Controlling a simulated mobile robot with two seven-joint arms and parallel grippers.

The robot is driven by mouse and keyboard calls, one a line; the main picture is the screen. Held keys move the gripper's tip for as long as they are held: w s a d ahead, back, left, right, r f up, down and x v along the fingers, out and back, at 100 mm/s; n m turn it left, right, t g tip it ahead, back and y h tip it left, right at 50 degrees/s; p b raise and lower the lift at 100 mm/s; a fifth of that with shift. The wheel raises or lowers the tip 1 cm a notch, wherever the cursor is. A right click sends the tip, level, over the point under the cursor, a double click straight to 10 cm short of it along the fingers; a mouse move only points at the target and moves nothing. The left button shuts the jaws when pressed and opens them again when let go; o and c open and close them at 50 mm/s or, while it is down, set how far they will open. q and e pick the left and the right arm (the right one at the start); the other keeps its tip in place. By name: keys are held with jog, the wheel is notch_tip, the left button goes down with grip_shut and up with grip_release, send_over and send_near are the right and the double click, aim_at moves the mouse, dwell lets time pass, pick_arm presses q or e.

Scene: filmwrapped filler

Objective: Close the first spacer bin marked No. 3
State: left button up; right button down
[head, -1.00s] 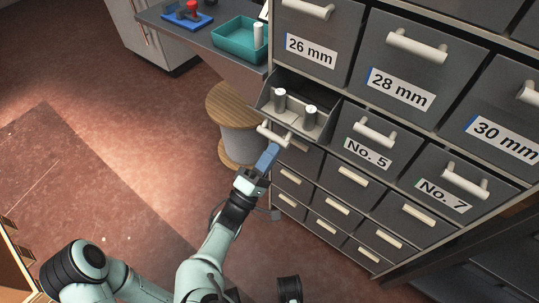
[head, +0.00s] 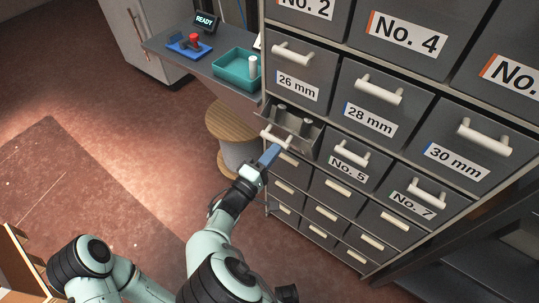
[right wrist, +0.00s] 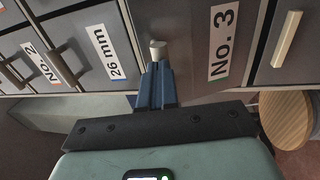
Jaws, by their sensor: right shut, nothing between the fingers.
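The bin marked No. 3 (head: 300,144) is partly open, sticking out below the 26 mm bin and left of the No. 5 bin. Two grey spacers (head: 305,127) stand inside it. Its pale handle (head: 275,139) is on the front. Its No. 3 label (right wrist: 222,42) reads in the right wrist view. My right gripper (head: 272,152) is shut and empty, its blue fingers at the bin's front beside the handle. In the right wrist view the fingertips (right wrist: 158,68) lie close to a handle end (right wrist: 158,50); contact is unclear. My left gripper is not in view.
The cabinet holds several other closed bins, including 26 mm (head: 300,75), No. 5 (head: 351,165) and No. 7 (head: 418,199). A wooden spool (head: 232,122) stands left of the open bin. A bench with a teal tray (head: 236,72) is behind.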

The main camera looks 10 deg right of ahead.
aim_at(286, 130)
jog(key=w+d+r+y+p, duration=0.1)
jog(key=p, duration=0.1)
jog(key=w+d+r+g+y+p, duration=0.1)
jog(key=r+p, duration=0.1)
jog(key=shift+d, duration=0.15)
jog(key=shift+w+d+r+g+y+p, duration=0.4)
jog(key=shift+w+d+g+p, duration=0.1)
jog(key=shift+d+g+p, duration=0.15)
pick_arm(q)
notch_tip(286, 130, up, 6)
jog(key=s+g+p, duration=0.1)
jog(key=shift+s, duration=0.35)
pick_arm(e)
jog(key=shift+w+d+r+g+y, duration=0.3)
jog(key=shift+w+d+g+y, duration=0.05)
jog(key=shift+d+y, duration=0.05)
jog(key=shift+a+r, duration=0.1)
